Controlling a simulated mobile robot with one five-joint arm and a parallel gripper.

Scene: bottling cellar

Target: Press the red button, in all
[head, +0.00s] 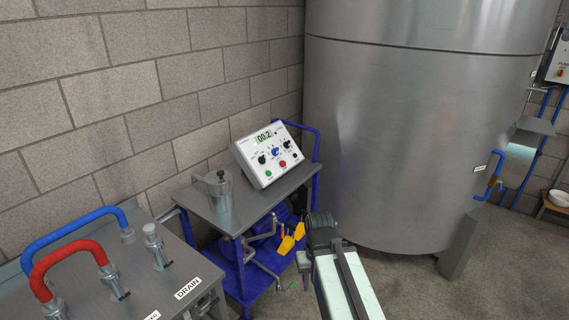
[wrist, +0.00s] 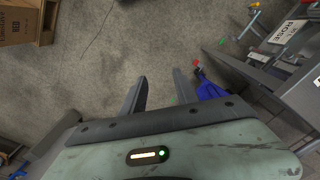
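The red button (head: 282,163) is a small round button low on the sloped front of a white control box (head: 258,171). The box stands on a grey-topped blue trolley (head: 225,220) by the block wall. The display reads about 00.2. My gripper (wrist: 160,92) shows in the wrist view with its two dark fingers apart and nothing between them, above concrete floor. In the head view my arm is low, right of the trolley, apart from the box. The button cannot be made out in the wrist view.
A metal jug (head: 219,190) stands left of the box. A large steel tank (head: 415,130) rises behind at right. A bench with red and blue hoses (head: 75,225) is at lower left.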

